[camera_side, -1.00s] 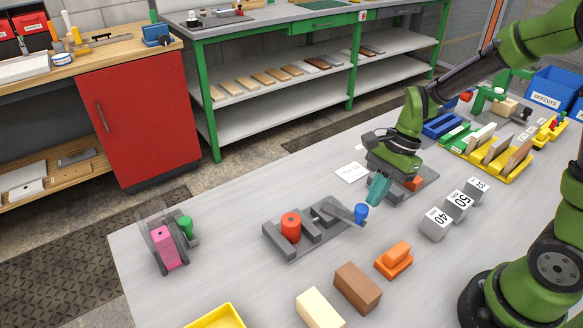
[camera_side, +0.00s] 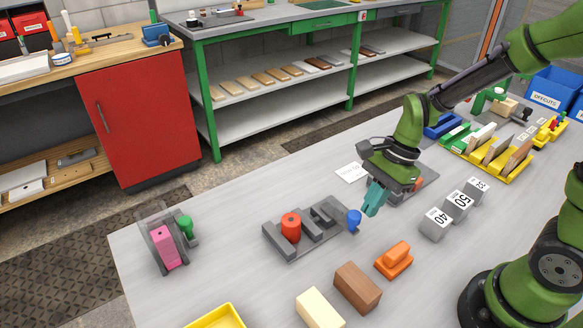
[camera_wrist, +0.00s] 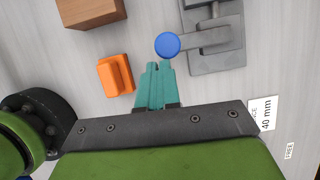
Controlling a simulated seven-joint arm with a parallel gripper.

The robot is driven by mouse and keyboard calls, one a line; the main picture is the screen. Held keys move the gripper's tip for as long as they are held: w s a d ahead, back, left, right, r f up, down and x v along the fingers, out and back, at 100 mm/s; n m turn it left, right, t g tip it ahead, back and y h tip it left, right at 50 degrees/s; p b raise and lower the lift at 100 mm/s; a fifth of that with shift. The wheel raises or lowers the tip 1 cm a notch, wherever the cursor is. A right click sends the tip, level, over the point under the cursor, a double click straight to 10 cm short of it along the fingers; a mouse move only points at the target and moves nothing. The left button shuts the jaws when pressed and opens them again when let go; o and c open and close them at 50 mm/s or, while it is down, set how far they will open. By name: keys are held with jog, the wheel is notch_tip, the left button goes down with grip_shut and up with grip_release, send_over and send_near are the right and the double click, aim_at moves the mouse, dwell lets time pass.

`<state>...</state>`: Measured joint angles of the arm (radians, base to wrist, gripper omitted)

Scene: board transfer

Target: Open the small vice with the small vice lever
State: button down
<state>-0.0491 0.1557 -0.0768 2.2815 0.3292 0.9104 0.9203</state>
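A grey vice (camera_side: 283,243) lies on the bench in the side view, with a red cylinder (camera_side: 291,224) on its left part. I take this as the small vice; no label on it can be read. Its grey lever (camera_wrist: 205,40) ends in a round blue knob (camera_side: 354,218), which also shows in the wrist view (camera_wrist: 168,45). My gripper (camera_side: 371,209) has teal fingers just right of the knob. In the wrist view my gripper (camera_wrist: 158,66) has its fingertips nearly together, just below the knob, with nothing between them. Contact with the knob cannot be told.
An orange block piece (camera_side: 394,259), a brown block (camera_side: 357,287) and a cream block (camera_side: 318,308) lie nearer the front. Numbered grey blocks (camera_side: 459,207) stand to the right. A clear-sided holder (camera_side: 167,243) with a pink block stands far left. Bench between is free.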

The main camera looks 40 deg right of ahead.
jog(key=shift+s+a, duration=0.2)
jog(key=shift+a, duration=0.05)
jog(key=s+d+r, duration=0.1)
jog(key=d+r, duration=0.7)
jog(key=r, duration=0.1)
jog(key=shift+s+r, duration=0.15)
jog(key=shift+s, duration=0.2)
jog(key=s+a+r+n+t+h, duration=0.1)
jog(key=s+a+r+n+t, duration=0.1)
jog(key=n, duration=0.5)
jog(key=s+a+r+n+t+h, duration=0.1)
jog(key=s+a+r+n+t, duration=0.1)
jog(key=r+n+t, duration=0.2)
jog(key=n+t, duration=0.1)
jog(key=n, duration=0.2)
jog(key=shift+s+r, duration=0.2)
jog(key=shift+r, duration=0.2)
